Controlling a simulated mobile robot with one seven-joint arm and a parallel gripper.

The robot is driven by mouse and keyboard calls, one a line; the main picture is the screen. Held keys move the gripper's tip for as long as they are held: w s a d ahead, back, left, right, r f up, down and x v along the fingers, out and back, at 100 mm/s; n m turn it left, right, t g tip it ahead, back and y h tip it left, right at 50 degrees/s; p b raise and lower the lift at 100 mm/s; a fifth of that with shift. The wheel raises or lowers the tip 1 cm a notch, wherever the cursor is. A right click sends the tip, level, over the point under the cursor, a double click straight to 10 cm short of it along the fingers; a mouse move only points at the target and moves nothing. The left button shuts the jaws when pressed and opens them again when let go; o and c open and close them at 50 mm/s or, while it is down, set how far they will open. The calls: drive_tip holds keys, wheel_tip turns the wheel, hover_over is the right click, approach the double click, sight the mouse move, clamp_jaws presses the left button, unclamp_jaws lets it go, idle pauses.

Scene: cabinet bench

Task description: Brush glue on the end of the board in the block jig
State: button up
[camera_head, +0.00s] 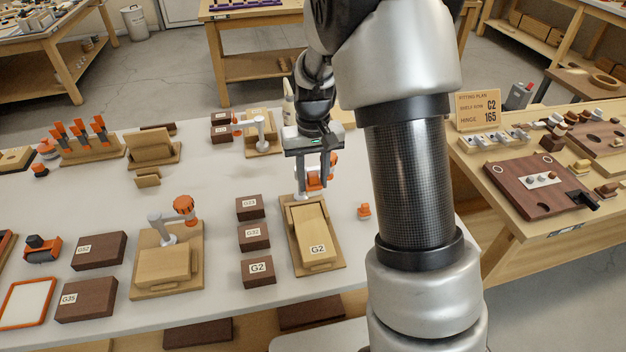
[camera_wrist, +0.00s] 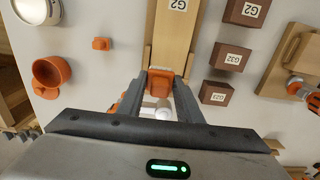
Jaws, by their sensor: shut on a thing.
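The block jig (camera_head: 335,262) is a wooden base on the light bench, and the board marked G2 (camera_head: 310,222) lies in it. The board also shows in the wrist view (camera_wrist: 172,42). My gripper (camera_head: 318,172) is at the far end of this jig. It is shut on an orange handle (camera_wrist: 160,86), which appears to belong to the jig's pale toggle clamp (camera_head: 301,186). The fingers partly hide the clamp, so its exact position cannot be told. An orange cup (camera_wrist: 52,72) stands beside the jig in the wrist view. No glue brush is clearly visible.
Dark blocks (camera_head: 257,271) stand in a row left of the jig. Another jig with an orange-knobbed clamp (camera_head: 184,206) is farther left. A rack of orange-handled tools (camera_head: 88,148) stands at the back left. A small orange piece (camera_head: 364,212) lies right of the jig.

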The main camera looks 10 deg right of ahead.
drive_tip(key=shift+f+b, duration=2.05)
drive_tip(key=shift+f, duration=0.8)
drive_tip(key=shift+f+b, duration=0.35)
drive_tip(key=shift+f, duration=0.3)
drive_tip(key=shift+a, duration=0.1)
drive_tip(key=shift+a+r, duration=0.1)
drive_tip(key=shift+a, duration=1.55)
drive_tip(key=shift+d, duration=0.1)
drive_tip(key=shift+d, duration=1.7)
drive_tip(key=shift+a, duration=0.1)
